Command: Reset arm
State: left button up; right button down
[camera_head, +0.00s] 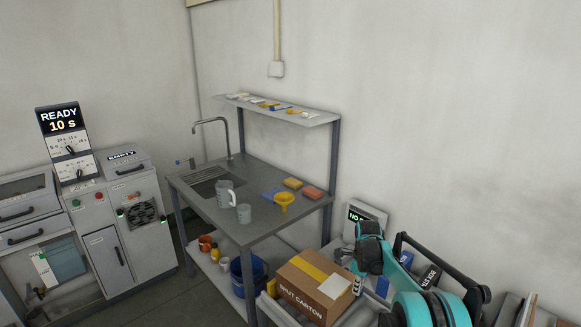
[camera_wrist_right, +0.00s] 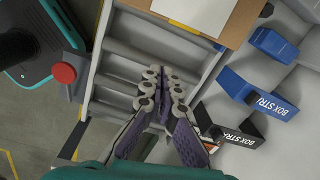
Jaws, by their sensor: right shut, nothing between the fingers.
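My right arm (camera_head: 425,300) is teal and black and comes in at the lower right of the head view, in front of the wall and beside the brown carton (camera_head: 312,285). My right gripper (camera_wrist_right: 163,78) shows in the right wrist view, with its fingers together and nothing between them. My left arm and gripper are not in view.
A metal sink table (camera_head: 255,215) holds a jug (camera_head: 226,194), a cup (camera_head: 244,214), a yellow funnel (camera_head: 284,200) and sponges. A shelf (camera_head: 280,108) stands above it. Blue and black "BOX STR" pieces (camera_wrist_right: 270,100) lie right of my gripper. Grey machines stand left.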

jog(key=s+a+r+n+t, duration=0.35)
jog(key=s+r+n, duration=0.85)
jog(key=s+r, duration=0.4)
jog(key=s+a+f+n+t, duration=0.1)
jog(key=s+n, duration=0.5)
jog(key=s, duration=0.3)
jog(key=s+a+f+n+t, duration=0.2)
jog(key=s+n, duration=0.5)
jog(key=s, duration=0.3)
jog(key=shift+a+f, duration=0.15)
jog(key=shift+a, duration=0.1)
